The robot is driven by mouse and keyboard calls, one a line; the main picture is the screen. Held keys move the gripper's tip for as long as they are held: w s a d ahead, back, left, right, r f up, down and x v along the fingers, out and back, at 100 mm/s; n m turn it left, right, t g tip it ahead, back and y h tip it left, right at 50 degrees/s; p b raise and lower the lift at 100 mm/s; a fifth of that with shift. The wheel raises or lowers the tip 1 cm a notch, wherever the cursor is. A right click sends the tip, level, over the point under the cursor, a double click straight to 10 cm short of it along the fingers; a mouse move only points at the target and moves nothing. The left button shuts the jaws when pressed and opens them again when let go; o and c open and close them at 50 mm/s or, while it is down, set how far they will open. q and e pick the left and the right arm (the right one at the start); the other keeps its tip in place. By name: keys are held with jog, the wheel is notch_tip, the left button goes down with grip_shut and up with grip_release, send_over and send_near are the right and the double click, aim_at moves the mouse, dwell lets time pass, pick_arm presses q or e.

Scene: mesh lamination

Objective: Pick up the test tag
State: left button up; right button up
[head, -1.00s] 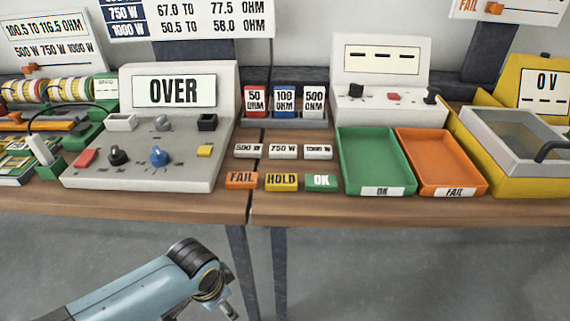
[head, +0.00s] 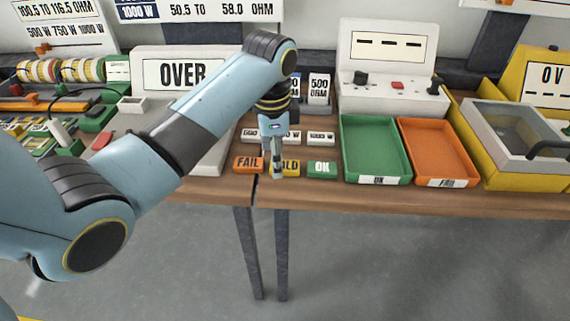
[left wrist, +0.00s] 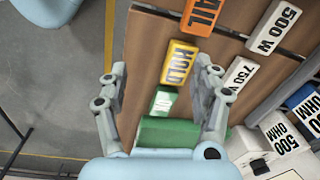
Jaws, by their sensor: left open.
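My left gripper (head: 272,172) is open and empty above the row of tags at the table's front edge. Its fingers partly cover the yellow HOLD tag (head: 291,168) in the head view. In the left wrist view, the HOLD tag (left wrist: 179,63) and green OK tag (left wrist: 164,101) show between the spread fingers (left wrist: 160,68). The orange FAIL tag (head: 248,164) lies to the left and the OK tag (head: 321,169) to the right. White wattage tags, including 1000 W (head: 321,138), lie behind. No tag reads "test". My right gripper is out of view.
A green tray (head: 409,162) and an orange tray (head: 476,170) stand right of the tags. The OVER meter (head: 150,72) is partly hidden by my left arm. A gap (head: 254,192) splits the tabletop.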

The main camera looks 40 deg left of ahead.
aim_at(285, 165)
pick_arm(q)
jog(key=w+r+m, duration=0.2)
jog(key=w+r, duration=0.2)
jog(key=w, duration=0.1)
jog(key=shift+g, duration=0.4)
jog(key=f, duration=0.9)
jog(key=shift+s+a+f, duration=0.2)
jog(key=shift+s+f, duration=0.2)
jog(key=c, duration=1.2)
jog(key=shift+r, duration=0.1)
